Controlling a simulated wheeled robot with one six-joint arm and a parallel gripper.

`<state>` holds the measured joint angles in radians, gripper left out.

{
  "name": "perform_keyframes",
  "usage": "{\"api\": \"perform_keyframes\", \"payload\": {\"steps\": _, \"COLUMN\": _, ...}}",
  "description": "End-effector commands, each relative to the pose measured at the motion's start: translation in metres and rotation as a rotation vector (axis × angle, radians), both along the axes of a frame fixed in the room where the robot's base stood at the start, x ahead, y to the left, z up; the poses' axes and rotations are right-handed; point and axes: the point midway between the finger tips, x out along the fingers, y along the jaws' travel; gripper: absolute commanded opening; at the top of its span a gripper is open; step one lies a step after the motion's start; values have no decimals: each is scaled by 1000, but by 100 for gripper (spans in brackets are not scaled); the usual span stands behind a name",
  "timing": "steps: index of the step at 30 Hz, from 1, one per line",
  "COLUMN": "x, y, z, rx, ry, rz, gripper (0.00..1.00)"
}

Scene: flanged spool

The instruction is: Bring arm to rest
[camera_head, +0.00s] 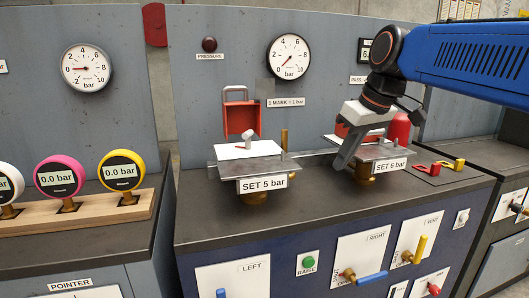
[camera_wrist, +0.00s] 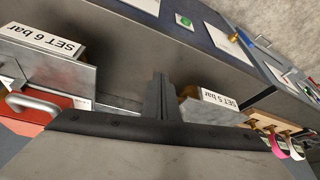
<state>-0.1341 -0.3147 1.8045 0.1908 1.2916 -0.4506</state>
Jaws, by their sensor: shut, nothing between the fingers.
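My blue arm (camera_head: 465,60) reaches in from the upper right in the head view. My gripper (camera_head: 341,166) hangs from it, tilted down and left, with its tip at the left edge of the "SET 6 bar" stand (camera_head: 378,153). I cannot tell whether it touches the stand. It is shut and holds nothing. In the wrist view my gripper (camera_wrist: 160,95) points between the "SET 6 bar" label (camera_wrist: 42,38) and the "SET 5 bar" label (camera_wrist: 218,99). My gripper and wrist hide part of the "SET 6 bar" stand in the head view.
The "SET 5 bar" stand (camera_head: 228,166) with a red padlock-like piece (camera_head: 240,119) is to the left. A red cylinder (camera_head: 399,129) stands close right of my gripper. Red and yellow pieces (camera_head: 431,169) lie farther right. The front countertop (camera_head: 300,205) is clear.

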Motion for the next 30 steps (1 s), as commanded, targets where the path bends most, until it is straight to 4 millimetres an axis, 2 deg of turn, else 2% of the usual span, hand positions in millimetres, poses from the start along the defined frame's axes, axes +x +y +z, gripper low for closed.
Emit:
{"api": "perform_keyframes", "payload": {"steps": 1, "x": -16, "y": -10, "z": -14, "rx": -3, "ry": 0, "rz": -41, "gripper": 0}}
{"api": "perform_keyframes", "payload": {"steps": 8, "x": -81, "y": -48, "z": -85, "rx": -11, "ry": 5, "rz": -229, "gripper": 0}}
{"api": "perform_keyframes", "payload": {"steps": 15, "x": -148, "y": -81, "z": -168, "rx": -17, "ry": -2, "rz": -412, "gripper": 0}}
{"api": "perform_keyframes", "payload": {"steps": 21, "x": -190, "y": -97, "z": -226, "rx": -18, "ry": -9, "rz": -523, "gripper": 0}}
{"api": "perform_keyframes", "payload": {"steps": 24, "x": -201, "y": -101, "z": -242, "rx": -18, "ry": -12, "rz": -552, "gripper": 0}}
{"api": "perform_keyframes", "payload": {"steps": 30, "x": -207, "y": -104, "z": -251, "rx": -17, "ry": -14, "rz": -569, "gripper": 0}}
